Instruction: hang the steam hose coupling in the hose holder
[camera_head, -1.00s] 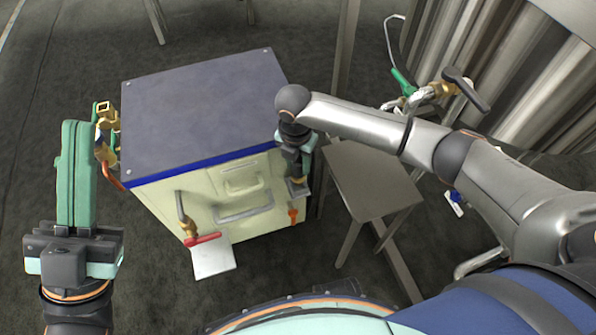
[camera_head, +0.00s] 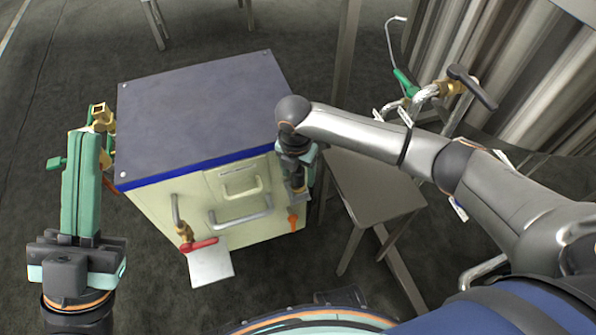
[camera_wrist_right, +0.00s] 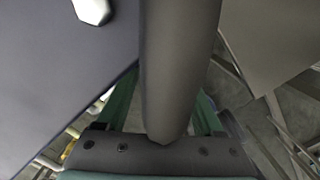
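My left gripper (camera_head: 82,185) is beside the left side of the cabinet, its green fingers pointing away from me. Brass fittings (camera_head: 102,115) show beside its fingertips, and a small green piece sticks out to their left. The fingers are seen side-on, so I cannot tell their opening or any grip. My right gripper (camera_head: 297,178) points down at the cabinet's front right corner, above an orange piece (camera_head: 293,222). In the right wrist view a thick grey rounded bar (camera_wrist_right: 180,70) covers the space between its green fingers. I cannot identify the hose coupling or its holder with certainty.
The cream cabinet (camera_head: 160,210) with a dark top stands in the middle. A brass valve with a black handle (camera_head: 472,87) is further right.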

